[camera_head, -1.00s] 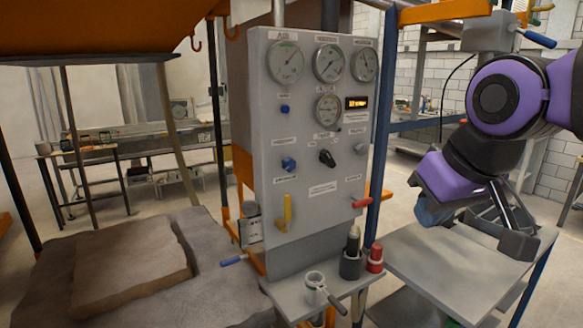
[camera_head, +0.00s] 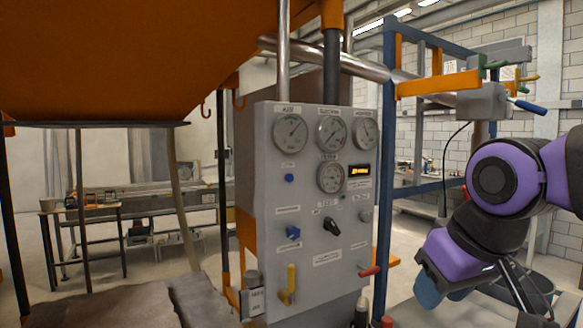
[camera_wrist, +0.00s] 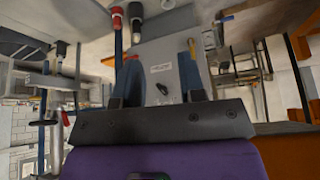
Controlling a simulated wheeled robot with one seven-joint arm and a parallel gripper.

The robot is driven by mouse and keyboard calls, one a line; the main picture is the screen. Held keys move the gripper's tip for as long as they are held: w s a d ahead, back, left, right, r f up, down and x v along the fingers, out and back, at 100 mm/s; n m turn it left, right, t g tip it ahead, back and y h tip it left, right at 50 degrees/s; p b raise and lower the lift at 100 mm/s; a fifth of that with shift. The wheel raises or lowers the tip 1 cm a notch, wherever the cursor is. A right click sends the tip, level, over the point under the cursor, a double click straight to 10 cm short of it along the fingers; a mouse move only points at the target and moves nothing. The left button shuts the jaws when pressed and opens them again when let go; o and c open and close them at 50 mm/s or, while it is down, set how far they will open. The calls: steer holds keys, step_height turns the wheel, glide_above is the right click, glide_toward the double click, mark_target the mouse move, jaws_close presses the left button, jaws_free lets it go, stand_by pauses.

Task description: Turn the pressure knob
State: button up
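The grey control panel (camera_head: 322,215) stands upright in the middle of the head view. A black knob (camera_head: 331,226) sits at its centre below the gauges. A blue knob (camera_head: 293,232) is to its left and a grey knob (camera_head: 365,216) to its right. The labels are too small to read, so I cannot tell which is the pressure knob. My gripper (camera_wrist: 158,62) is open and empty, with the panel and black knob (camera_wrist: 161,88) showing between its fingers in the upside-down wrist view. In the head view it hangs right of the panel, apart from it.
A yellow lever (camera_head: 290,283) and a red-handled lever (camera_head: 369,271) stick out of the panel's lower part. A blue post (camera_head: 385,170) stands between panel and arm. An orange hopper (camera_head: 130,60) overhangs the upper left.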

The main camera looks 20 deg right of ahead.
steer(key=o, duration=0.3)
steer(key=shift+w, duration=0.3)
steer(key=shift+o, duration=1.1)
steer(key=w+d+f+n+t, duration=0.1)
steer(key=w+t, duration=0.5)
steer(key=w, duration=1.3)
steer(key=shift+w+f+n, duration=0.35)
steer(key=shift+w+n, duration=0.05)
steer(key=shift+n, duration=0.1)
steer(key=n+t+y, duration=0.4)
steer(key=t+y, duration=0.2)
glide_toward(295, 233)
steer(key=x, duration=1)
steer(key=shift+w+a, duration=0.1)
steer(key=shift+w, duration=0.25)
steer(key=shift+c, duration=0.5)
steer(key=c, duration=0.8)
